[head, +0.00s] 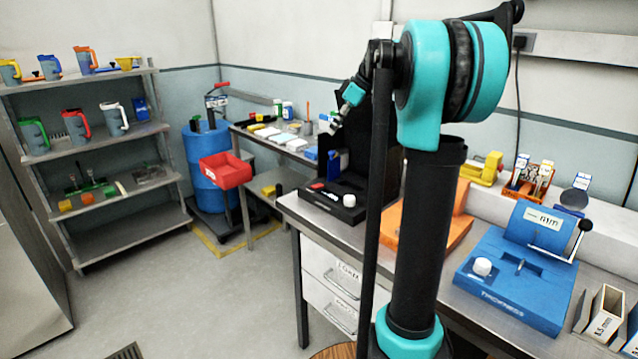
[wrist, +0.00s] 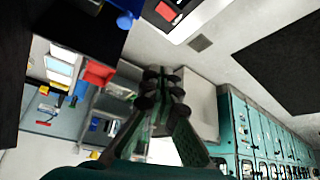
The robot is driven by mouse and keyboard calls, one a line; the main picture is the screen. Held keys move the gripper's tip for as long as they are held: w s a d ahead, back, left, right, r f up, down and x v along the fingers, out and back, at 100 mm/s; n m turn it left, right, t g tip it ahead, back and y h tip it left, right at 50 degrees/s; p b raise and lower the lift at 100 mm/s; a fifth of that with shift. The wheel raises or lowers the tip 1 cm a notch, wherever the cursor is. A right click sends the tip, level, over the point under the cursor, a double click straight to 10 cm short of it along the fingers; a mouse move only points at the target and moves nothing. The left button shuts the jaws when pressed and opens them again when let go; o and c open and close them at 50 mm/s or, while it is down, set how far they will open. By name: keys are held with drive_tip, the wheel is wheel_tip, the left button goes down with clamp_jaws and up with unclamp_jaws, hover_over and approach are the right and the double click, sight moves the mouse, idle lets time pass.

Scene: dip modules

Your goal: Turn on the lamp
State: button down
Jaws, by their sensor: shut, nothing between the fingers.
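No lamp can be picked out with certainty. A black module (head: 322,205) with a tall dark back panel stands on the workbench, with a red part (head: 317,186) and a white knob (head: 349,200) on its base. A blue module (head: 522,275) with a white knob (head: 482,267) and a black-tipped lever (head: 583,228) stands at the right. My gripper (wrist: 162,82) is shut and empty in the wrist view, touching nothing that I can see. In the head view my arm's end is near the black panel; its fingertips are not clear there.
An orange module (head: 408,228) lies between the black and blue modules, partly behind my arm. A shelf (head: 95,145) with mugs stands at the left. A blue barrel (head: 203,150) and a red bin (head: 226,172) stand behind. The floor (head: 190,300) left of the bench is clear.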

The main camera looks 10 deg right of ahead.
drive_tip(key=s+f+m+t, duration=0.3)
drive_tip(key=s+f+m, duration=0.1)
drive_tip(key=f, duration=0.4)
drive_tip(key=shift+d+m+t+y, duration=0.2)
drive_tip(key=shift+m+t+y, duration=0.15)
drive_tip(key=shift+m, duration=0.55)
hover_over(313, 185)
drive_tip(key=s+d, duration=0.2)
wheel_tip(313, 185, down, 6)
drive_tip(key=shift+s+d+f, duration=0.15)
drive_tip(key=shift+f, duration=0.1)
drive_tip(key=f, duration=0.3)
drive_tip(key=shift+a+f, duration=0.15)
drive_tip(key=shift+a, duration=0.1)
drive_tip(key=shift+a+f, duration=0.1)
drive_tip(key=shift+f, duration=0.45)
drive_tip(key=shift+f, duration=0.25)
